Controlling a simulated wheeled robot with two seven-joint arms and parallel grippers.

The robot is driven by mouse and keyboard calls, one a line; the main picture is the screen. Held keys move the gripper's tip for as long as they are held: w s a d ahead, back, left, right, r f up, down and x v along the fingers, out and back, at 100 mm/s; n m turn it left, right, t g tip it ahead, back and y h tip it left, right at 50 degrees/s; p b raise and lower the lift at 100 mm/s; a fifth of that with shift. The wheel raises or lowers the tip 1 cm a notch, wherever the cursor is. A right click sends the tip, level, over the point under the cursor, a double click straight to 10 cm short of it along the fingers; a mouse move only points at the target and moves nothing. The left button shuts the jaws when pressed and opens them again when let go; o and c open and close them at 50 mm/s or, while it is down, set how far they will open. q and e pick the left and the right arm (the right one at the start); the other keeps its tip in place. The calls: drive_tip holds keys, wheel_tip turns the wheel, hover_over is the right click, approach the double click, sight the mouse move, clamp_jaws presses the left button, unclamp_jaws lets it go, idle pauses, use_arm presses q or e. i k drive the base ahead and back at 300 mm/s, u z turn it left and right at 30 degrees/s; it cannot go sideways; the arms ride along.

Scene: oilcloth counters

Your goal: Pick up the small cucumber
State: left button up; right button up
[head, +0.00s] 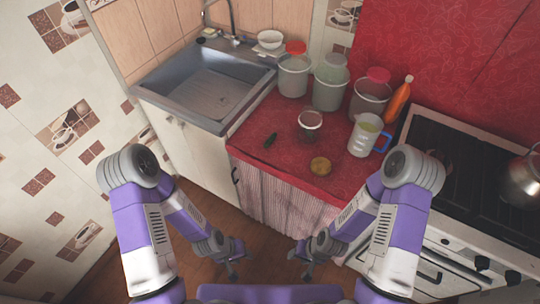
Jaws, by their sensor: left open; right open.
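A small dark green cucumber (270,140) lies on the red counter (251,152), toward its left side near the sink. My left gripper (233,273) is open and empty, low in front of the counter. My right gripper (306,274) is also open and empty, low in front of the counter and to the right. Both grippers are well apart from the cucumber. Nothing hides the cucumber.
A dark jar (310,126), a round brown item (320,165) and a measuring jug (365,136) stand near the cucumber. Several large lidded containers line the back. A metal sink (205,90) is left; a stove (470,175) with a kettle (522,182) is right.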

sight(269, 141)
drive_tip(key=k, duration=0.3)
drive_tip(key=u, duration=1.2)
drive_tip(key=i, duration=1.1)
drive_tip(key=z, duration=1.3)
